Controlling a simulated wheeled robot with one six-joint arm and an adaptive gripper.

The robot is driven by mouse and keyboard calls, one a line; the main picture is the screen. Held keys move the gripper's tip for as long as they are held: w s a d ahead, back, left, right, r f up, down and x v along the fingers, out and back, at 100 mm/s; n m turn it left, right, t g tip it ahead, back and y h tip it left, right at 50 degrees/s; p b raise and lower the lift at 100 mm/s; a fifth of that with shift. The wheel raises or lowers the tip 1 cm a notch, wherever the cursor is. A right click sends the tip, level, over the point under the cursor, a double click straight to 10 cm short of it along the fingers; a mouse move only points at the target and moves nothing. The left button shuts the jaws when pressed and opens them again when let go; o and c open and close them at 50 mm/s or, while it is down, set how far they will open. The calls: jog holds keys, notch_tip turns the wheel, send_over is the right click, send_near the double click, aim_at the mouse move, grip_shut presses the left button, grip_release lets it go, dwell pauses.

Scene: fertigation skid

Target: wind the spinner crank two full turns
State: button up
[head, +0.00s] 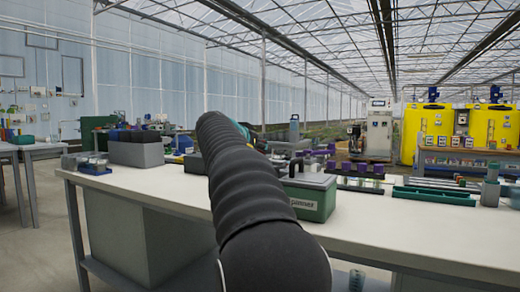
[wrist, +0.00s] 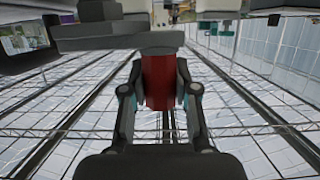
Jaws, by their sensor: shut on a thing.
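In the wrist view, which looks upside down with the greenhouse roof below, my gripper (wrist: 160,88) is shut on a red upright grip (wrist: 158,68), one finger on each side. The grip joins a flat grey bar (wrist: 100,42) that runs to the left, which looks like the spinner crank's arm. Dark round parts lie past the bar at the upper left. In the head view my black sleeved arm reaches over the bench and hides the gripper, the grip and most of the crank.
The white bench (head: 400,228) carries a green lidded box (head: 311,197) right of my arm, a grey bin (head: 136,153) to the left and a green tray (head: 434,196) at the right. Yellow tanks (head: 428,125) stand behind. Some bench top between box and tray is clear.

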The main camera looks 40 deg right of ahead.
jog(key=shift+d, duration=0.1)
jog(key=shift+o, duration=0.2)
jog(key=shift+w+d, duration=0.15)
jog(key=shift+d, duration=0.9)
jog(key=shift+o, duration=1.1)
jog(key=shift+s+d+f, duration=0.1)
jog(key=shift+s+d, duration=0.2)
jog(key=shift+d, duration=0.25)
jog(key=shift+s+d, duration=0.25)
jog(key=shift+d, duration=0.25)
jog(key=shift+s+d, duration=0.15)
jog(key=shift+d, duration=0.05)
jog(key=shift+c, duration=1.2)
jog(key=shift+r, duration=0.2)
